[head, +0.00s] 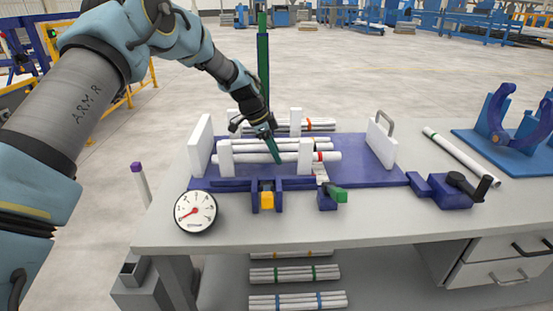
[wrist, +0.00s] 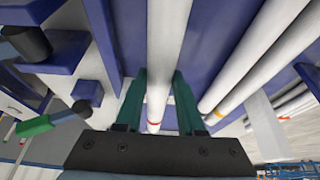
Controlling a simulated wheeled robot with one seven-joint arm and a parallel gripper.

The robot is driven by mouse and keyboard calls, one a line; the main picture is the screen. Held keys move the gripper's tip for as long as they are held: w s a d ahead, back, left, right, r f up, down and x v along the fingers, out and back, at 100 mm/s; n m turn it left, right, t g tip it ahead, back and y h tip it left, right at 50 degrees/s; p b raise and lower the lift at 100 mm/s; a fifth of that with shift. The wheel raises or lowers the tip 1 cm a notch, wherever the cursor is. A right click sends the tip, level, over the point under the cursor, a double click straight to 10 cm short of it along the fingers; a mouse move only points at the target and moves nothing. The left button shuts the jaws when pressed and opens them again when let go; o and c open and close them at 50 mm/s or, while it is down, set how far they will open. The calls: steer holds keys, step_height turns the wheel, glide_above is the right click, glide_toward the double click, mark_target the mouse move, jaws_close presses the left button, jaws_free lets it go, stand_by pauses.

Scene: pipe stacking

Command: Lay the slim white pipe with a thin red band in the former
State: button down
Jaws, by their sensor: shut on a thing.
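The slim white pipe with a thin red band (head: 328,156) lies lengthwise among the white posts of the former, behind the front posts (head: 305,157). Its banded end sticks out to the right of the front right post. My gripper (head: 276,158) reaches down from above with its green fingers on this pipe. In the wrist view the pipe (wrist: 168,40) runs between the two fingers (wrist: 158,100), its red band close to the palm. I cannot tell whether the pipe rests on the former's blue base (head: 375,172) or hangs just above it.
Other white pipes (head: 250,144) lie just behind the held one; one with an orange band (wrist: 240,85) is beside it in the wrist view. White end plates (head: 200,145) flank the former. A dial gauge (head: 196,211), clamps and a loose pipe (head: 460,155) are on the bench.

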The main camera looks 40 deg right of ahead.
steer(key=shift+f, duration=1.45)
steer(key=c, duration=0.5)
jaws_free()
steer(key=shift+r+p, duration=0.25)
steer(key=shift+p, duration=0.15)
steer(key=b+v, duration=0.3)
steer(key=v, duration=0.8)
steer(key=shift+w+a+r, duration=0.15)
steer(key=shift+a+r, duration=0.05)
steer(key=shift+r, duration=0.15)
